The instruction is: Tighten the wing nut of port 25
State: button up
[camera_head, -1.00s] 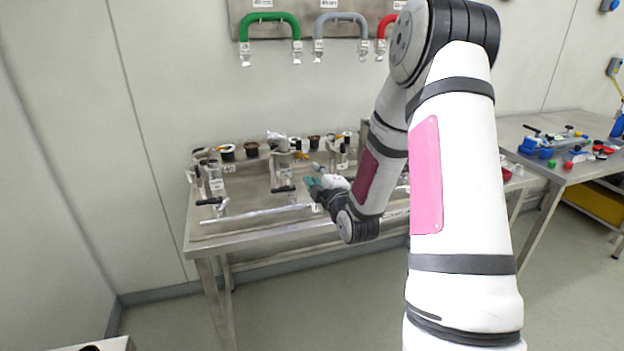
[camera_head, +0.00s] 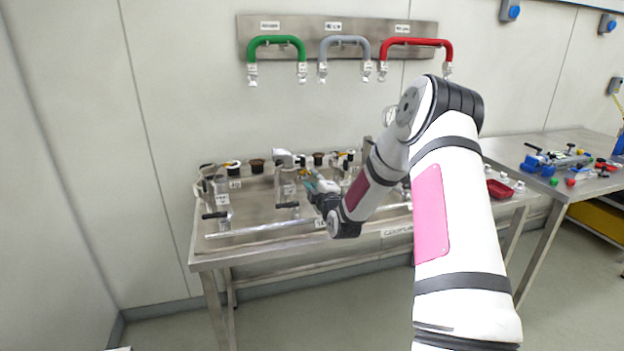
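The steel table (camera_head: 260,262) stands against the wall and carries a row of pipe fittings at its back. A fitting with a pale top (camera_head: 284,158) stands just left of my gripper, with a black-handled lever (camera_head: 288,205) in front of it. My gripper (camera_head: 307,180), with teal fingertips, is at this fitting's right side. I cannot tell whether it touches anything or is open or shut. No port number 25 is readable, and no wing nut can be made out at this size. My arm hides the right part of the row.
Another fitting (camera_head: 218,190) with a black lever stands at the table's left end. Green (camera_head: 276,41), grey (camera_head: 344,42) and red (camera_head: 416,43) hoses hang on the wall above. A second table (camera_head: 590,185) with blue and red parts is at the right. A red tray (camera_head: 498,189) lies right of my arm.

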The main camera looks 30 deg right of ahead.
jog(key=shift+x, duration=0.9)
grip_shut()
jog(key=shift+f+m, duration=0.1)
jog(key=shift+m, duration=0.2)
